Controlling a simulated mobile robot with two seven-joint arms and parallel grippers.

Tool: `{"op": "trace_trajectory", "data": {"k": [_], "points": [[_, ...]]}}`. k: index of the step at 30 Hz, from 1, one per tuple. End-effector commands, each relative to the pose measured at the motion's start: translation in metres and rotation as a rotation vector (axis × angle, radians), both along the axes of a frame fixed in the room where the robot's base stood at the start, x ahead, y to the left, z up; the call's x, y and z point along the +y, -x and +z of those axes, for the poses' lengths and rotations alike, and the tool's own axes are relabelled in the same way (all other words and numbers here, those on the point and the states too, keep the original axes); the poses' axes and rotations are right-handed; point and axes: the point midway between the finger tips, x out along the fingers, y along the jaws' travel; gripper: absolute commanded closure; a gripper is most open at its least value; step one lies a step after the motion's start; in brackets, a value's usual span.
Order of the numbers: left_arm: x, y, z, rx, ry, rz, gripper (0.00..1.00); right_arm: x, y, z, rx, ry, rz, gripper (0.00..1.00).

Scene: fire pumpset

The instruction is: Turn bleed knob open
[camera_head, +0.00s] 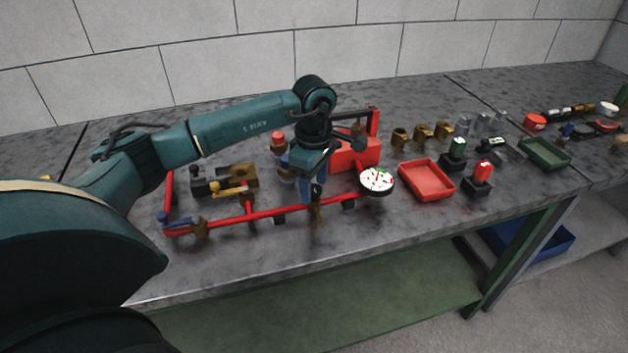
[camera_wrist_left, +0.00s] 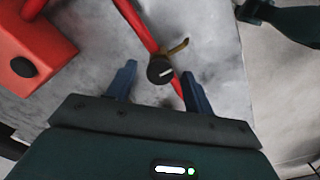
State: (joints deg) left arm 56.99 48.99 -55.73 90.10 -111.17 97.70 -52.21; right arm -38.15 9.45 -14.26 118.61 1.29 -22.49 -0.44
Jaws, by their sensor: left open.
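A dark round knob with a white mark (camera_wrist_left: 160,69) sits beside the red pipe (camera_wrist_left: 140,25) in the left wrist view. I take it to be the bleed knob. A brass piece (camera_wrist_left: 178,47) sticks out next to it. My left gripper (camera_wrist_left: 159,76) is open, with its two blue fingers on either side of the knob; I cannot tell whether either touches it. In the head view my left gripper (camera_head: 311,192) points down over the front red pipe (camera_head: 285,213), and a brass fitting (camera_head: 316,208) shows at its fingertips. My right gripper is not in view.
A white-faced gauge (camera_head: 377,179) stands just right of the gripper. A red block (camera_head: 355,153) is behind it. A red tray (camera_head: 426,180), a green tray (camera_head: 544,153) and small fittings lie to the right. The bench front (camera_head: 290,252) is bare.

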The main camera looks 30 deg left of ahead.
Motion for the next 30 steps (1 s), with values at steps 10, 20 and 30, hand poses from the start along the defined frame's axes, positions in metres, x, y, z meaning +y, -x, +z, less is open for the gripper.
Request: {"op": "trace_trajectory", "data": {"k": [10,20,30], "points": [[-0.0004,-0.0001,-0.0017,-0.001,0.001,0.0,0.53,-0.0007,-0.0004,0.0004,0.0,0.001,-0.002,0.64],[-0.0005,-0.0001,-0.0014,0.0,0.001,0.0,0.8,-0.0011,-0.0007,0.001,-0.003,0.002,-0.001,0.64],[-0.0006,-0.0001,-0.0014,0.0,0.001,0.01,0.92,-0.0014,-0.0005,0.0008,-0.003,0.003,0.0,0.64]]}}
